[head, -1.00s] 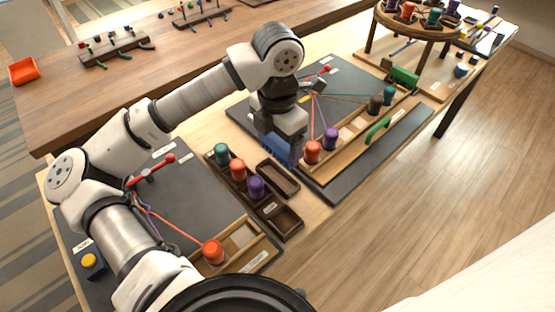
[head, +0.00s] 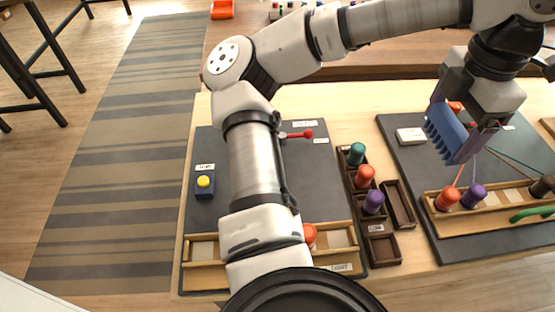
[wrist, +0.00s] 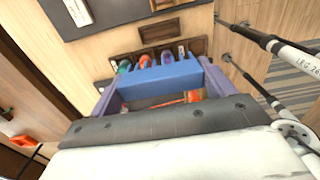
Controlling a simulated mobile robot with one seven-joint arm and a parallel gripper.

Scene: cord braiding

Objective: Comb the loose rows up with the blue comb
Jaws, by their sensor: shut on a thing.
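My gripper (head: 460,122) is shut on the blue comb (head: 446,132). The comb's teeth point down and left in the head view. It appears raised above the right dark board (head: 400,152), left of the cords. In the wrist view the comb (wrist: 155,79) spans between the purple fingers. Cords run from the board's upper part to an orange spool (head: 447,200), a purple spool (head: 473,196) and a dark brown spool (head: 542,187). The gripper hides the cords' upper ends and any braided rows.
A dark tray (head: 384,249) with teal, orange and purple spools stands between the boards. The left board (head: 215,150) carries a yellow button box (head: 204,184) and a red-handled part (head: 297,134). My arm crosses the left board.

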